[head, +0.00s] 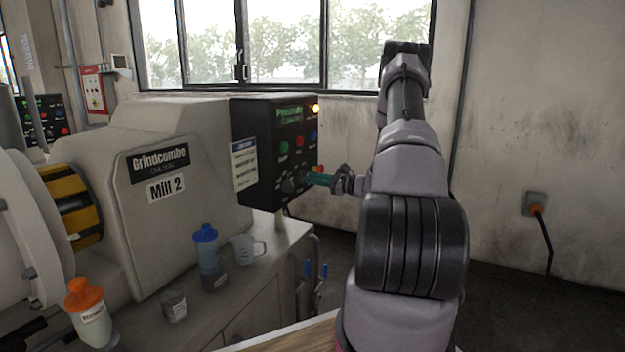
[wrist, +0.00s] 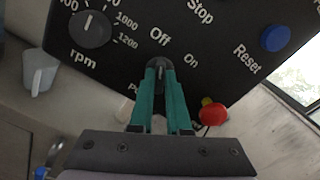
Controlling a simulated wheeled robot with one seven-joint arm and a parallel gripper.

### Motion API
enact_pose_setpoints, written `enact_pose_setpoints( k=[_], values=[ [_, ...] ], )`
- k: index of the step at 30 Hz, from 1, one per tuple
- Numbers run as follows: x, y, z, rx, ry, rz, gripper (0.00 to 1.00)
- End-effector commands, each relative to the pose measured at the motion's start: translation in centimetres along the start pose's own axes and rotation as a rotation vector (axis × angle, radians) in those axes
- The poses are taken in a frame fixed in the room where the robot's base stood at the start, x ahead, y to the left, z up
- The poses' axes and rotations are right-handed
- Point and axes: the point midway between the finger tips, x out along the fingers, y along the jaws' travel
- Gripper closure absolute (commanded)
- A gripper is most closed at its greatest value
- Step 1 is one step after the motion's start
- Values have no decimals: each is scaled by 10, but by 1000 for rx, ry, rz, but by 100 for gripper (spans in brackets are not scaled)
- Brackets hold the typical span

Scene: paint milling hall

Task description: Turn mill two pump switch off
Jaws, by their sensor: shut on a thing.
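The Mill 2 control box (head: 262,120) is black and stands beside the mill housing with its "Mill 2" label (head: 166,188). My gripper (head: 306,179), with green fingers, reaches the lower part of its panel from the right. In the wrist view the fingers (wrist: 159,75) are shut on a small dark rotary switch (wrist: 158,64). "Off" is printed just above the switch and "On" to its upper right. A label starting "Pu" is mostly hidden behind the fingers. I cannot tell surely which mark the switch points to.
The rpm dial (wrist: 90,30) is left of the switch, and a blue Reset button (wrist: 276,38) and red knob (wrist: 213,114) are to the right. A blue-capped bottle (head: 206,250) and clear jug (head: 247,249) stand on the bench.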

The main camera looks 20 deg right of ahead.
Motion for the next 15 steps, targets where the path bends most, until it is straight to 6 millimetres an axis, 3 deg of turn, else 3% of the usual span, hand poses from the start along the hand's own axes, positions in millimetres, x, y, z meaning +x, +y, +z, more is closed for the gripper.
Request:
enact_pose_setpoints(
  k=[12,13,15],
  values=[
    [-1,1,-1,-8,4,1,100],
    [-2,1,-1,-8,4,1,81],
    [-1,1,-1,-8,3,1,55]
  ],
)
